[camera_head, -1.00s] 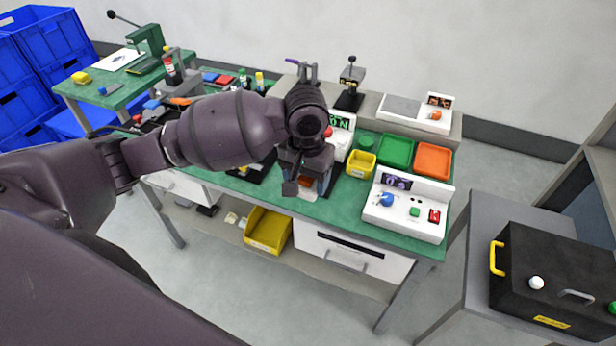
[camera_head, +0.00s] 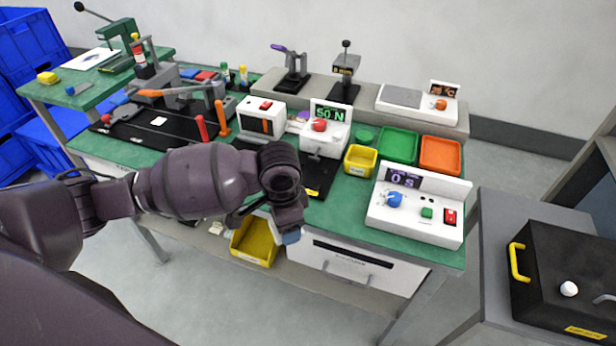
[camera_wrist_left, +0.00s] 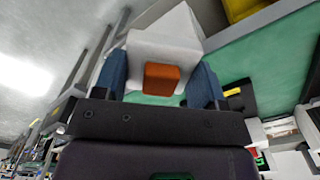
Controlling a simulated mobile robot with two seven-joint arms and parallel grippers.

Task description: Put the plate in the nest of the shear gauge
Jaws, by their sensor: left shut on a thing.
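My left gripper (camera_head: 288,232) hangs in front of the bench's front edge, its fingertips mostly hidden by the wrist in the head view. In the left wrist view its blue fingers (camera_wrist_left: 160,70) are shut on a white piece (camera_wrist_left: 165,35) with an orange block (camera_wrist_left: 162,78), apparently the plate. What seems to be the shear gauge (camera_head: 326,130) is a white unit with a green "50 N" display and a red knob, on a black base (camera_head: 318,180). My wrist partly covers the base, and I cannot make out the nest. My right gripper is out of view.
A yellow bin (camera_head: 361,159), green tray (camera_head: 398,145), orange tray (camera_head: 440,154) and white timer unit (camera_head: 418,208) stand to the right. A larger yellow bin (camera_head: 255,241) is below the bench.

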